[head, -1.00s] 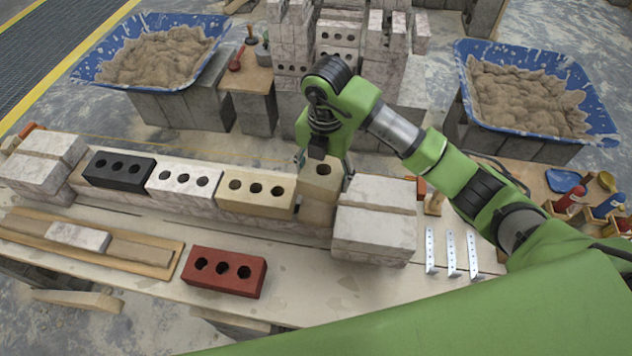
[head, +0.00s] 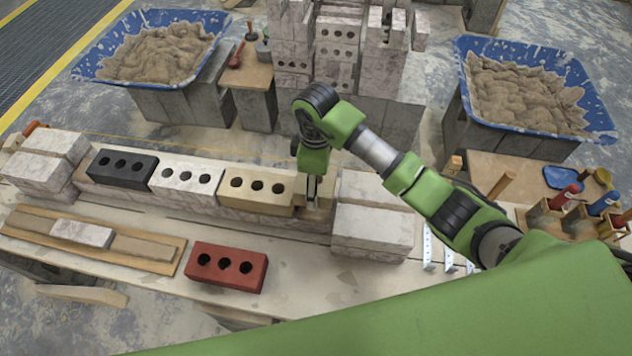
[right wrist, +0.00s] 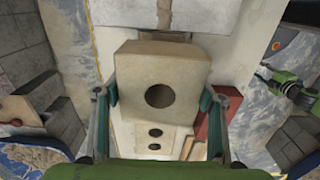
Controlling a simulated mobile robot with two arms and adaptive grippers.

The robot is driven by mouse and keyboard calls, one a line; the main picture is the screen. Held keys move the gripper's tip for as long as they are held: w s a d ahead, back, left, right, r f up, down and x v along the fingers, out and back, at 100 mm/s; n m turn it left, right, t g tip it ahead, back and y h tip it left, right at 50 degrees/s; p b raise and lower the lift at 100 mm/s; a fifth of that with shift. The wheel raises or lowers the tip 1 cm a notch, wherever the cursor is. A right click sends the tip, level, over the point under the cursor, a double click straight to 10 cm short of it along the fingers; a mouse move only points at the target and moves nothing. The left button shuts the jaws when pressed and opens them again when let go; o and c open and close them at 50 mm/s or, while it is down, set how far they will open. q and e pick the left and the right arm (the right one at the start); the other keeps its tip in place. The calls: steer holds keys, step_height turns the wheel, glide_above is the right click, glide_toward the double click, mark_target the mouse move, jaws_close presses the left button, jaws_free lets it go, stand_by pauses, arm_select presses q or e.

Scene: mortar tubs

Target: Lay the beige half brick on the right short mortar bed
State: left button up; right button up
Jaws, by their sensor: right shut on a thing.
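The beige half brick (right wrist: 148,72), with one round hole, sits between the two fingers of my right gripper (right wrist: 160,98) in the right wrist view. The gripper is shut on it. In the head view my right gripper (head: 312,200) is over the gap between the beige three-hole brick (head: 258,186) and the right white block stack (head: 374,232). It hides much of the half brick and the right short mortar bed there. I cannot tell if the half brick touches the bed. A green and black part at the wrist view's right edge looks like my left gripper (right wrist: 268,76); its fingers are unclear.
A white brick (head: 186,180) and a black brick (head: 121,168) continue the row leftward. A red brick (head: 226,268) lies in front. Blue mortar tubs stand behind, left (head: 150,14) and right (head: 600,128). Metal strips (head: 428,250) lie right of the stack.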

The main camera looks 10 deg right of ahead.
steer(key=shift+f+b, duration=2.75)
steer(key=shift+f, duration=0.2)
steer(key=shift+f, duration=0.35)
steer(key=o, duration=1.9)
steer(key=shift+o, duration=0.2)
